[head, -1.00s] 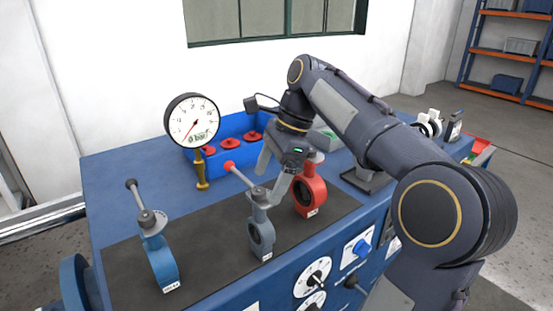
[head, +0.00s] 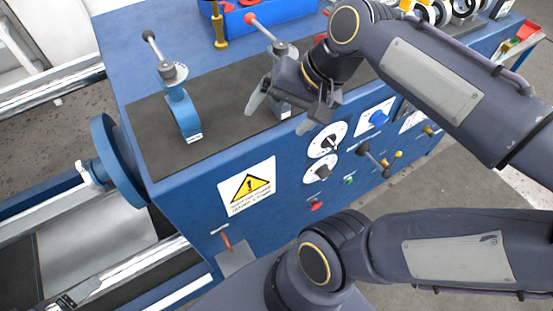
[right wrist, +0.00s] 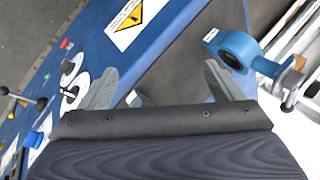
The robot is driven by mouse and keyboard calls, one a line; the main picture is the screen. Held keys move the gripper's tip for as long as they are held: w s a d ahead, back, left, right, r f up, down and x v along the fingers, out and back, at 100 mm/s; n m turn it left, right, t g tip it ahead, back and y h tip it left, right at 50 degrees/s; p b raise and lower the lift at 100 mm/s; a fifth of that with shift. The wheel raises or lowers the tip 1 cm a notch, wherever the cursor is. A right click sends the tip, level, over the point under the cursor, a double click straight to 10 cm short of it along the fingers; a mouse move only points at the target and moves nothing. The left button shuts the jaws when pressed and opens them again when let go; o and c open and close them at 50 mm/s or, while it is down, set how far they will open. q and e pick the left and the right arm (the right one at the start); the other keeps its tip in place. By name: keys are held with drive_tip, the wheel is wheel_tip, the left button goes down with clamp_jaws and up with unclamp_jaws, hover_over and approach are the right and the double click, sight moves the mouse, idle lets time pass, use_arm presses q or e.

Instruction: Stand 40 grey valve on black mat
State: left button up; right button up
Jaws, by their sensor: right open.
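The grey valve (head: 282,49) stands on the black mat (head: 222,98) in the head view, its red-tipped lever pointing up and left. My right gripper (head: 278,118) is in front of it in the picture and hides much of its body; the label at its foot shows between the fingers. The fingers are spread apart. In the right wrist view the two fingers (right wrist: 160,88) also stand apart, with only a small pale piece showing between them at the gripper's edge. I cannot tell whether the fingers touch the valve. My left gripper is not in view.
A blue valve (head: 181,108) stands on the mat to the left and shows in the right wrist view (right wrist: 240,47). A blue bin (head: 270,12) is behind. Dials (head: 326,141) and a warning sign (head: 247,186) are on the bench front. Mat between the valves is bare.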

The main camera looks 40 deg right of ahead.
drive_tip(key=s+a+f+n+b, duration=0.1)
drive_tip(key=s+a+f+n, duration=0.1)
drive_tip(key=f, duration=0.3)
drive_tip(key=s+a+f+n+t+b, duration=0.1)
drive_tip(key=s+a+f+n, duration=0.2)
drive_tip(key=f+n, duration=0.1)
drive_tip(key=shift+f+n, duration=0.3)
drive_tip(key=shift+f, duration=0.6)
